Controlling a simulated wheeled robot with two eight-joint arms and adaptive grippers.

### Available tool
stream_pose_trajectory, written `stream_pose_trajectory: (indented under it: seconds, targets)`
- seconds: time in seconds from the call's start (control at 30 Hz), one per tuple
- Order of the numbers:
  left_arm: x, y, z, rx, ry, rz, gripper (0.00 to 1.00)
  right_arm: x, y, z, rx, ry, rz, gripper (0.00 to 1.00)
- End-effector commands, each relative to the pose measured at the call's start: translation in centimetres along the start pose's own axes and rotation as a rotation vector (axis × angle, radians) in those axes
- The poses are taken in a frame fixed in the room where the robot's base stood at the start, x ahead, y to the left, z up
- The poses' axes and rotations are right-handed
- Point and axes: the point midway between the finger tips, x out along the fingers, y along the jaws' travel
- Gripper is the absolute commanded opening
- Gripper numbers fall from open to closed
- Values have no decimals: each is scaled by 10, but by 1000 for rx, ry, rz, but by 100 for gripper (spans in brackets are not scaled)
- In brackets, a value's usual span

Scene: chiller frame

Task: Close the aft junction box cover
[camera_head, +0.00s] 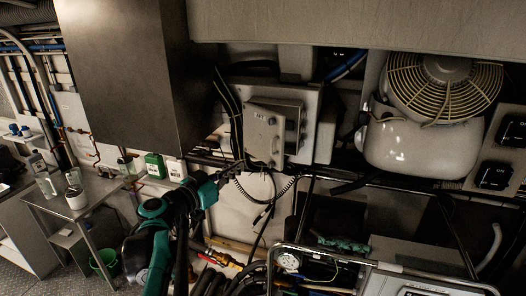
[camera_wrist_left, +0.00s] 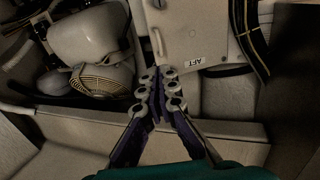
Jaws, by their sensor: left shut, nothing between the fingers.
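The junction box (camera_head: 299,128) is a pale box on the wall frame in the head view. Its cover (camera_head: 264,133) is a pale plate standing out in front of the box's left part, partly open. In the left wrist view the cover (camera_wrist_left: 188,45) fills the upper middle, upside down, with an "AFT" label and a small handle (camera_wrist_left: 156,42). My left gripper (camera_head: 233,171) is below and left of the cover. In the wrist view its fingertips (camera_wrist_left: 158,84) are together and empty, near the cover's edge; contact cannot be told. My right gripper is out of view.
A large dark cabinet (camera_head: 118,68) hangs left of the box. Dark cables and a coiled cord (camera_head: 266,196) hang below the cover. A pale compressor (camera_head: 421,146) with a fan guard is at right. A metal table (camera_head: 88,196) stands at left.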

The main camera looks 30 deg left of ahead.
Motion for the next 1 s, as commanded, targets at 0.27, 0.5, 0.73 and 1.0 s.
stream_pose_trajectory:
  seconds: [0.27, 0.5, 0.73, 1.0]
  targets:
    - [35, 1, -1, 13, 1, 7, 0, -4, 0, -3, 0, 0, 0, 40]
    - [88, 1, -2, 12, 1, 7, 0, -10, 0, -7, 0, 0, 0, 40]
    - [124, 1, -1, 11, 1, 4, 0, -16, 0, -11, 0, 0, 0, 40]
    - [139, 0, 0, 11, 1, 1, 0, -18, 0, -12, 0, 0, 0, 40]
